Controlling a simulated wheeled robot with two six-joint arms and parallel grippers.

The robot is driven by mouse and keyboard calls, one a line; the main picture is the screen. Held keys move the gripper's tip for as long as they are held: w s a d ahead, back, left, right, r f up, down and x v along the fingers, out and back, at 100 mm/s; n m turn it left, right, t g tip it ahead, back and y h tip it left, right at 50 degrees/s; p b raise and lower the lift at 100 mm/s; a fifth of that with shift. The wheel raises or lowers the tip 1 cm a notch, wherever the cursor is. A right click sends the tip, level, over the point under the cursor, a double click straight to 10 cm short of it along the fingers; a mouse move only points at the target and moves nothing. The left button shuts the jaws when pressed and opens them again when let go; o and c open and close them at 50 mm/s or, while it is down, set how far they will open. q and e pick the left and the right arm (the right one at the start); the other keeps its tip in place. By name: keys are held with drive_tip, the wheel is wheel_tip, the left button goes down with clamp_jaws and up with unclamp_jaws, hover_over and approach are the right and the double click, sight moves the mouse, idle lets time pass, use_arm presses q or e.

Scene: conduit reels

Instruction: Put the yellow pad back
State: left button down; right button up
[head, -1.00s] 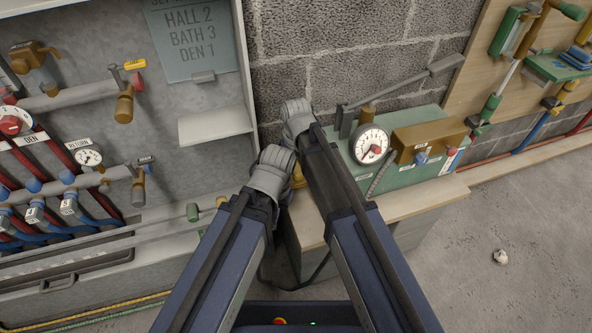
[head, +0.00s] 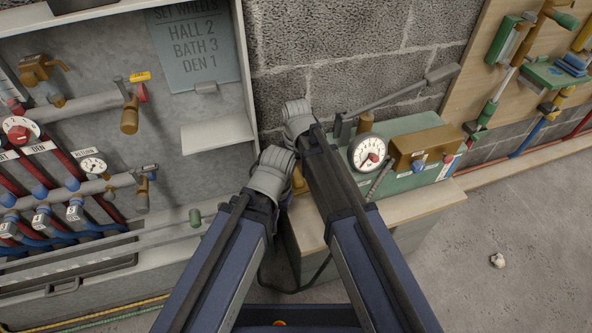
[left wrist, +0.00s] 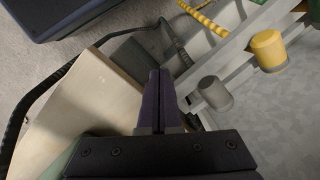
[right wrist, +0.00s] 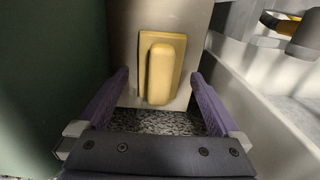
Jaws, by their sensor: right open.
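A yellow pad (right wrist: 160,72) with a raised rounded grip shows in the right wrist view, flat against a pale grey surface. My right gripper (right wrist: 158,92) is open, its two purple fingers spread to the left and right of the pad's lower part. In the head view a small yellow part (head: 298,181) shows between my forearms; the rest is hidden. My left gripper (left wrist: 159,100) is shut and empty in the left wrist view, its fingers side by side. Both gripper tips are hidden behind my arms in the head view.
A bench (head: 420,207) carries a green gauge unit (head: 437,133). An open cabinet (head: 222,240) with pipes and valves stands at the left. A wooden board (head: 474,75) with tools hangs at the right. The left wrist view shows a yellow cylinder (left wrist: 268,50) and a grey one (left wrist: 213,92).

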sight(296, 172)
wheel_tip(296, 172, up, 10)
drive_tip(key=p, duration=0.8)
drive_tip(key=shift+f+p, duration=0.2)
drive_tip(key=shift+p, duration=0.15)
